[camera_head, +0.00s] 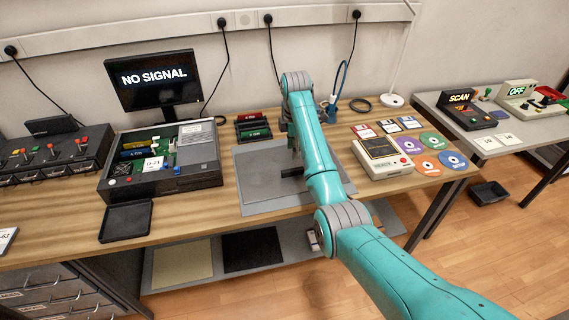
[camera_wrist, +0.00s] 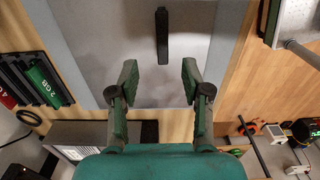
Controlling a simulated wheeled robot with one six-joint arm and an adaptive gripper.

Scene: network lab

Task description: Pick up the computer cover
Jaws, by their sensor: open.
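In the head view my gripper is mostly hidden behind the arm.
The open computer case (camera_head: 190,183) and a black tray (camera_head: 126,222) are at left. Memory modules (camera_head: 253,126) stand behind the cover. A white device (camera_head: 382,158) and several discs (camera_head: 430,141) are at right. A monitor (camera_head: 155,80) stands at the back.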

